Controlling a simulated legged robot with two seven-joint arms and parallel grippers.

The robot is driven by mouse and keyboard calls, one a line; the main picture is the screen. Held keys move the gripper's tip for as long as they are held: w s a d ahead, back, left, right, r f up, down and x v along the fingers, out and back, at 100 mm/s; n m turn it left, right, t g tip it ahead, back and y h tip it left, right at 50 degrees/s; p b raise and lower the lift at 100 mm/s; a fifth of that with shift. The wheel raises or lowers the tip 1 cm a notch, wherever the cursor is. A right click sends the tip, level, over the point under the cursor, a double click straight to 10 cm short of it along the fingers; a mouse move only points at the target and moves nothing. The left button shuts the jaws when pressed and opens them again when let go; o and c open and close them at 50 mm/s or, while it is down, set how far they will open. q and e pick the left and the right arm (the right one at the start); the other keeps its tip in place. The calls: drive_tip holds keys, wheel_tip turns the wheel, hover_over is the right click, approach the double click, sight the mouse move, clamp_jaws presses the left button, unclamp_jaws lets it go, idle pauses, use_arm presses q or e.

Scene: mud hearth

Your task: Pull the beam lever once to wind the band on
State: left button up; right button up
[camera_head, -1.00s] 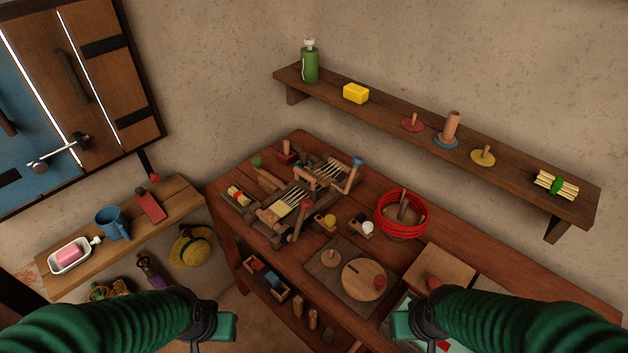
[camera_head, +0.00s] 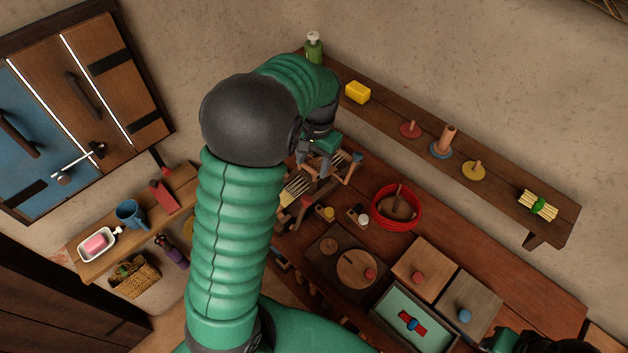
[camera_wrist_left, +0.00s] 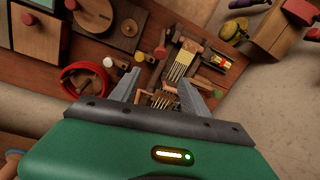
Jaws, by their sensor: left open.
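The small wooden loom (camera_head: 297,188) with pale band threads stands on the table, partly hidden by my left arm. A lever with a blue knob (camera_head: 357,158) rises at its right side. A second lever, with a red knob (camera_wrist_left: 160,53), shows in the left wrist view. My left gripper (camera_head: 316,160) is above the far part of the loom, pointing down. In the left wrist view its fingers (camera_wrist_left: 162,76) are spread, with loom threads between and beyond them and nothing gripped. Only part of my right gripper (camera_head: 495,343) shows at the bottom edge; its fingers are unclear.
A board with a round lid (camera_head: 357,270), wooden boxes (camera_head: 424,263) and an open tray (camera_head: 384,305) lie nearer. The wall shelf (camera_head: 503,190) runs above the table.

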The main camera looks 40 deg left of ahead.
use_arm(q)
hover_over(307, 198)
wheel_tip(307, 198, down, 5)
drive_tip(key=f, duration=0.3)
drive_tip(key=f+p, duration=0.1)
drive_tip(key=f, duration=0.3)
drive_tip(key=f+p, duration=0.1)
drive_tip(key=f, duration=0.3)
drive_tip(key=shift+d, duration=0.35)
drive_tip(key=shift+a+f, duration=0.2)
drive_tip(key=shift+f, duration=0.05)
drive_tip(key=shift+a+f, duration=0.15)
drive_tip(key=shift+a, duration=0.2)
drive_tip(key=shift+d, duration=0.4)
drive_tip(key=c, duration=0.7)
clamp_jaws()
drive_tip(key=shift+a, duration=0.1)
use_arm(e)
drive_tip(key=v, duration=0.2)
drive_tip(key=shift+a+r, duration=0.2)
drive_tip(key=shift+r, duration=0.15)
drive_tip(key=shift+d, duration=0.1)
